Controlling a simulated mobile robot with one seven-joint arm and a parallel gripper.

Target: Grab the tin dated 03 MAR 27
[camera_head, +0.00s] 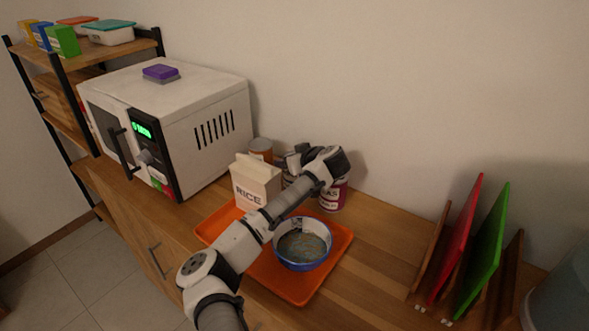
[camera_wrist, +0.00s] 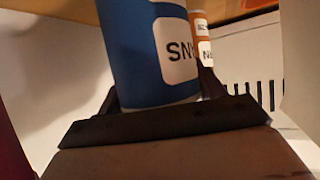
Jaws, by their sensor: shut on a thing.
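A blue tin with a white label starting "SN" (camera_wrist: 135,55) fills the middle of the wrist view. My gripper (camera_wrist: 158,88) is shut on it, one finger on each side. An orange tin with a white label (camera_wrist: 202,38) stands just behind it to the right. In the head view my gripper (camera_head: 292,161) is among the tins by the wall and mostly hides the one it holds. An orange-brown tin (camera_head: 260,147) stands to its left and a magenta tin (camera_head: 333,198) to its right. No date is readable on any tin.
A carton marked RICE (camera_head: 255,184) and a blue-rimmed bowl (camera_head: 302,262) are on an orange tray (camera_head: 335,268) in front of the tins. A white microwave (camera_head: 190,115) stands left. Upright coloured boards (camera_head: 483,250) stand right. The counter between tray and boards is clear.

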